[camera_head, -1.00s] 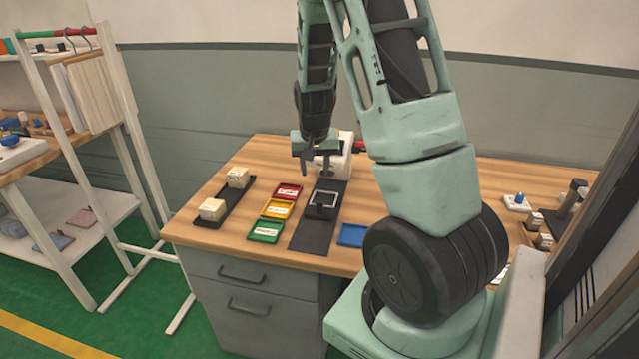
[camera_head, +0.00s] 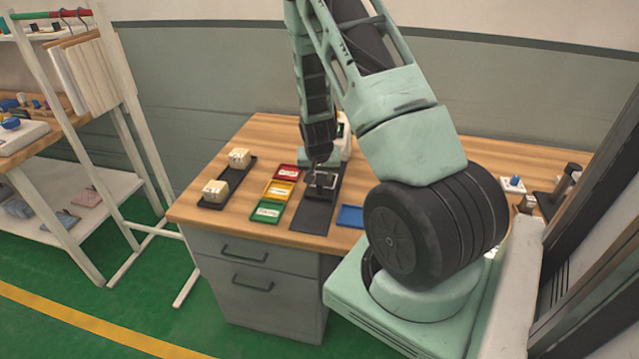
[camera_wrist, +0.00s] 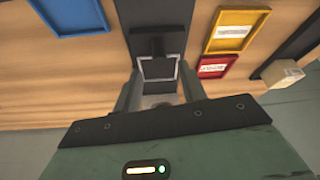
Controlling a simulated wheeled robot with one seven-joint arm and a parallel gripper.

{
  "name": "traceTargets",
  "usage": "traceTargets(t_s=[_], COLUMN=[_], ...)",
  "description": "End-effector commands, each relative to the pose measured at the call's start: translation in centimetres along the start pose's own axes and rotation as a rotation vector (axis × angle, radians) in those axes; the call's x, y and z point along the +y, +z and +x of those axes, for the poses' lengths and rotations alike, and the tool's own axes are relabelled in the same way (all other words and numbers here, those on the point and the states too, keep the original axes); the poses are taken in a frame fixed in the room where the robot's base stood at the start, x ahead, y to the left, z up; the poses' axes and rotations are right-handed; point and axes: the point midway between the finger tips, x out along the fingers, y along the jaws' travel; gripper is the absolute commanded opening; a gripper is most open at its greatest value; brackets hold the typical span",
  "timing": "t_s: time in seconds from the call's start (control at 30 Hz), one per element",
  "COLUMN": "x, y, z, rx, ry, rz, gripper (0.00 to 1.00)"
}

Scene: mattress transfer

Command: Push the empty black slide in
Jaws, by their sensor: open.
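The black slide (camera_head: 321,180) has a light-edged square frame and a dark upright handle. It sits on a long black rail (camera_head: 312,218) on the wooden table. In the wrist view the slide's frame (camera_wrist: 158,69) is just ahead of my fingers, with the handle (camera_wrist: 150,45) beyond it on the rail (camera_wrist: 160,14). No load shows inside the frame. My gripper (camera_wrist: 158,90) is open, with one finger on either side of the frame's near end. Whether the fingers touch it I cannot tell. In the head view my gripper (camera_head: 319,163) is over the rail's far part, partly hidden.
Red (camera_head: 287,172), yellow (camera_head: 279,190) and green (camera_head: 267,212) trays lie left of the rail; a blue tray (camera_head: 350,216) lies right. A black tray (camera_head: 226,190) holds two pale blocks. A white machine (camera_head: 345,138) stands behind the slide, partly hidden.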

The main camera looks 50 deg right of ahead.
Motion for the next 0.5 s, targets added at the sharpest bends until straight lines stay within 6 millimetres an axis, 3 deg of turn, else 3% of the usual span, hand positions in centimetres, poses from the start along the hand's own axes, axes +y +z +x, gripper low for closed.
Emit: traceTargets(t_s=[0.2,0.5], x=[0.1,0.0], y=[0.1,0.0], z=[3.6,6.1], rx=[-0.004,-0.001], ry=[0.002,0.0], rz=[0.0,-0.001], gripper=[0.41,0.41])
